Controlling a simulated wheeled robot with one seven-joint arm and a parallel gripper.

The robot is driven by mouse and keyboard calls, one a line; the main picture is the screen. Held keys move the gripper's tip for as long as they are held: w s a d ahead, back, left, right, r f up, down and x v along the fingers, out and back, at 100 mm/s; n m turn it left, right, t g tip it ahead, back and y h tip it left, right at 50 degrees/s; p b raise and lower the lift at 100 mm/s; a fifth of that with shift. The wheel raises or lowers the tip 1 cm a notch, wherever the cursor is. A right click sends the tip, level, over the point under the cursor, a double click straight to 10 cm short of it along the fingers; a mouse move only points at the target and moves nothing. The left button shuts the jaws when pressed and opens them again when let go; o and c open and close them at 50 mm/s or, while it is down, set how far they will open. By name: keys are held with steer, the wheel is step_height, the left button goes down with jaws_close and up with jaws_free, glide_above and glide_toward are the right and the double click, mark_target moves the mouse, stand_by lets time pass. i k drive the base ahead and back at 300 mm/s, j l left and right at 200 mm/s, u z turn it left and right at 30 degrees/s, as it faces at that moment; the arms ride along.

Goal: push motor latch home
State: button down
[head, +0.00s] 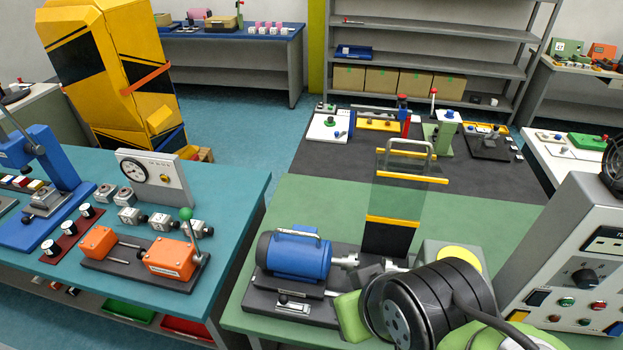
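The blue motor (295,256) sits on a dark base plate (262,301) on the green bench, its silver shaft pointing right. A small silver latch piece with a dark knob (291,303) lies at the front of the plate, below the motor. I cannot tell how far in it sits. A translucent gate panel (408,190) with yellow bars and a grey top handle stands upright behind the shaft. My black and green arm links cover the lower middle and right of the bench, close to the right of the motor plate. I cannot make out my gripper's fingers.
A grey control panel (575,275) with knobs and buttons stands at the right. A grey housing with a yellow disc (461,259) is partly behind my arm. A teal bench (235,200) with orange blocks (169,259) is at the left, across a narrow gap.

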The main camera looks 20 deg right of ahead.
mark_target(283, 299)
steer(key=z, duration=0.75)
steer(key=j+u, duration=0.15)
steer(key=u, duration=0.2)
steer(key=k+j+u, duration=0.1)
steer(key=u, duration=0.25)
steer(key=i+j+u, duration=0.1)
steer(key=u, duration=0.35)
steer(key=i+j+u, duration=0.15)
steer(key=u, duration=0.25)
steer(key=i+j+u, duration=0.1)
steer(key=u, duration=0.35)
steer(key=i+u, duration=0.15)
steer(key=u, duration=0.3)
